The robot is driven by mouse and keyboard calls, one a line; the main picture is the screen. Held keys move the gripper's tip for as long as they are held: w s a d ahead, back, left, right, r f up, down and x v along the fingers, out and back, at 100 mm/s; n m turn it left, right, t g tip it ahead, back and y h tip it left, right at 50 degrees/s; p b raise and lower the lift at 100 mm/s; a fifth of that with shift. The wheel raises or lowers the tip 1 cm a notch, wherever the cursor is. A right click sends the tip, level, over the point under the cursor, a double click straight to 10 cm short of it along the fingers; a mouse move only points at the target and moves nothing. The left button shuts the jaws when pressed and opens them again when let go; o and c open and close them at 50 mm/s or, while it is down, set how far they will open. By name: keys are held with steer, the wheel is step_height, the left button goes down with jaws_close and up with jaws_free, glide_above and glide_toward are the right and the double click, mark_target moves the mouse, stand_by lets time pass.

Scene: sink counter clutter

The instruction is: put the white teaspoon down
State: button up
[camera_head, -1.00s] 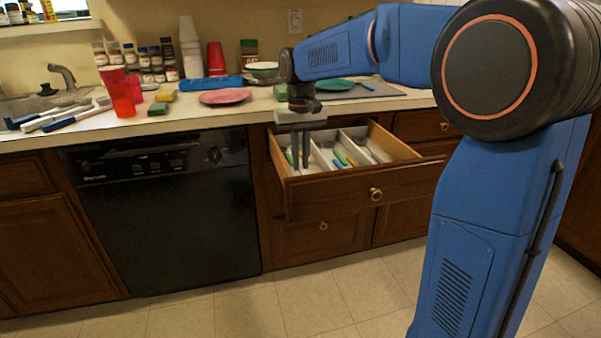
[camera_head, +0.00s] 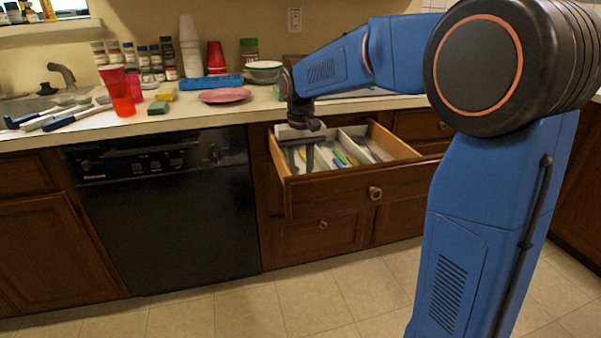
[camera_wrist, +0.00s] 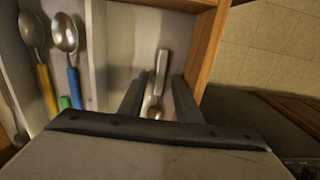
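The white teaspoon (camera_wrist: 161,75) lies in a compartment of the open drawer, seen in the wrist view, with its pale handle pointing up the picture and its bowl near my gripper. My gripper (camera_wrist: 158,92) is open, with one finger on each side of the spoon and visible gaps between. The teaspoon cannot be made out in the head view.
A yellow-handled spoon (camera_wrist: 45,82) and a blue-handled spoon (camera_wrist: 74,85) lie in the neighbouring compartment, past a divider (camera_wrist: 97,50). The drawer's wooden side wall (camera_wrist: 207,45) is close to one finger. Red cups (camera_head: 119,90) and a pink plate (camera_head: 225,95) stand on the counter.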

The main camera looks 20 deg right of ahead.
step_height(320, 180, up, 12)
stand_by(0.8)
steer(key=shift+r, duration=0.1)
